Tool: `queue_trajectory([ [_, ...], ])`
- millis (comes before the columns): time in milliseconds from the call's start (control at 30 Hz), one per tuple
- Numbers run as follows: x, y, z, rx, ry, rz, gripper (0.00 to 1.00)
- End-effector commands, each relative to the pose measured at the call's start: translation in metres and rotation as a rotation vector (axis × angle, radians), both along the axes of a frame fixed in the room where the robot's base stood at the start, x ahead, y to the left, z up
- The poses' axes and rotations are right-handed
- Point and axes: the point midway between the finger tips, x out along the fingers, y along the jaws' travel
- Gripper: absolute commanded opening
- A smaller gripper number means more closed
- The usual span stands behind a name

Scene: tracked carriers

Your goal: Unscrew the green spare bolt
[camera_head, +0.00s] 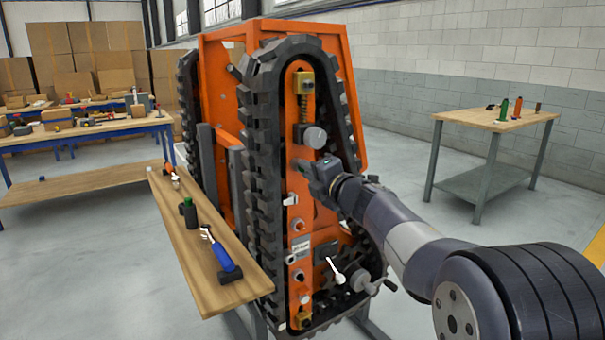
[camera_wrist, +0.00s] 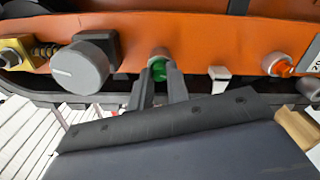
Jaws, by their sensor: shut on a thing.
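The green spare bolt (camera_wrist: 159,70) shows in the wrist view between my two fingers, in front of a grey round seat on the orange panel (camera_wrist: 130,62). My gripper (camera_wrist: 159,82) is shut on it, one dark finger on each side. In the head view my gripper (camera_head: 304,168) reaches the orange panel (camera_head: 299,183) from the right, below a grey knob (camera_head: 315,137). The bolt is hidden there by the fingers. Whether its thread is still in the panel cannot be told.
Dark tracks (camera_head: 262,170) frame the panel. In the wrist view the grey knob (camera_wrist: 80,68) is left of my fingers, a pale latch (camera_wrist: 220,74) right. A table (camera_head: 495,120) stands right.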

Motion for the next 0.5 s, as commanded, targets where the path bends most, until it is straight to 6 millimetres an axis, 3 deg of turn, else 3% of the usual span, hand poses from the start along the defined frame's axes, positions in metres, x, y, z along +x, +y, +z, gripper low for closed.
queue_trajectory([
  [300, -0.0001, -0.0005, -0.0019, -0.463, -0.322, -0.002, 0.0],
  [500, 0.0, -0.0005, 0.0027, -0.558, -0.384, -0.003, 0.0],
])
